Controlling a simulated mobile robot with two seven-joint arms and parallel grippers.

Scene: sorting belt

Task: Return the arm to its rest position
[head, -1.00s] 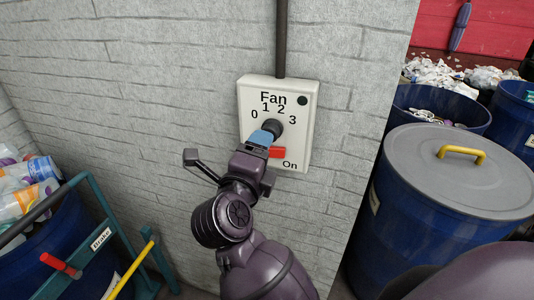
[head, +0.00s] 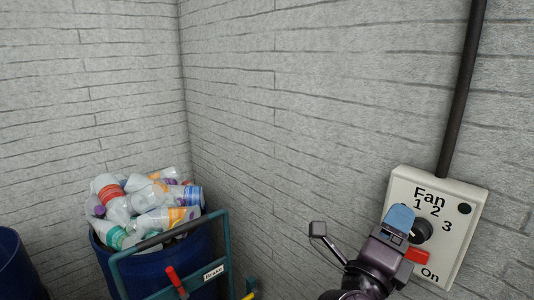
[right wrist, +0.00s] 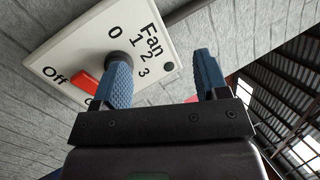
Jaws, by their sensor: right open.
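My right gripper (head: 399,222) is in front of the fan control panel at the lower right of the head view. It also shows in the right wrist view (right wrist: 165,80), where its two blue fingers stand apart with nothing between them. The white fan panel (head: 467,198) has a dark knob (head: 422,230) with numbers around it and a red switch (head: 417,256) below. In the right wrist view the left finger overlaps part of the knob (right wrist: 117,58); I cannot tell whether they touch. The red switch (right wrist: 88,86) sits between "Off" and a partly hidden label. My left gripper is not in view.
A blue barrel (head: 200,252) full of plastic bottles (head: 150,208) stands in the wall corner. A teal frame (head: 222,240) with a red-handled lever (head: 173,277) is in front of it. A dark pipe (head: 461,85) rises from the panel along the brick wall (head: 300,100).

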